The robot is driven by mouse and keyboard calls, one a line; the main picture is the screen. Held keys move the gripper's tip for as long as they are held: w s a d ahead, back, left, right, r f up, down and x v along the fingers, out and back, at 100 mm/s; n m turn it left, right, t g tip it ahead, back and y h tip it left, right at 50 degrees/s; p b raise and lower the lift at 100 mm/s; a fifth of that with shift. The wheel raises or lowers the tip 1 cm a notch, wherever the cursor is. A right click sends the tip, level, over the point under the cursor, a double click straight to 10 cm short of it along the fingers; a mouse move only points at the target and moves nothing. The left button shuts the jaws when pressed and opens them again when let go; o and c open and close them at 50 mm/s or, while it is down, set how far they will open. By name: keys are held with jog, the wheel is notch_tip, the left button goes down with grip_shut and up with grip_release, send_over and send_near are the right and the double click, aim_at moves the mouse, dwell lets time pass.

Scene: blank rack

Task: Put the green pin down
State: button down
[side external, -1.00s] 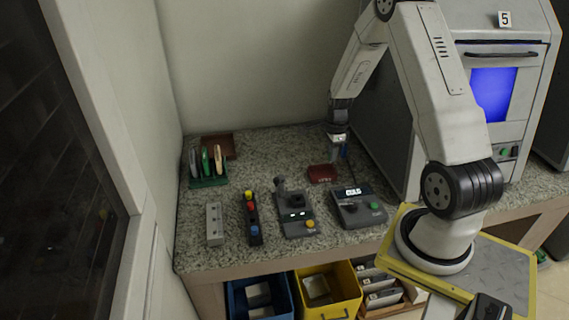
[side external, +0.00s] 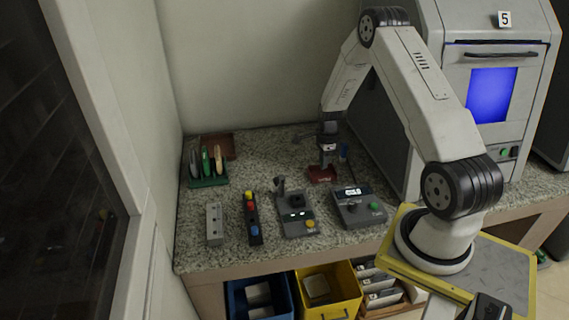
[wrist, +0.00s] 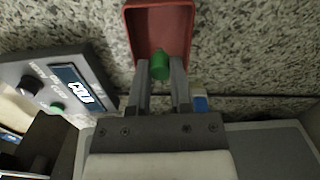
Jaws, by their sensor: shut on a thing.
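My gripper (wrist: 160,75) is shut on the green pin (wrist: 160,62), which shows between the fingertips in the wrist view. The pin is over the inside of a small red tray (wrist: 158,25). I cannot tell whether the pin touches the tray's floor. In the side external view my gripper (side external: 327,164) points down at the red tray (side external: 317,176) near the back right of the counter; the pin cannot be made out there.
A grey device with a display (side external: 359,208) stands in front of the tray, beside a joystick box (side external: 297,215), a button strip (side external: 252,220) and a grey block (side external: 214,225). A green rack (side external: 208,182) stands at left. A blue item (side external: 343,151) is close right of my gripper.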

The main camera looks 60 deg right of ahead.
jog(key=shift+f, duration=1.05)
jog(key=shift+f, duration=0.1)
jog(key=c, duration=0.5)
grip_release()
jog(key=shift+c, duration=0.2)
notch_tip(320, 180, up, 12)
jog(key=shift+s+d, duration=0.15)
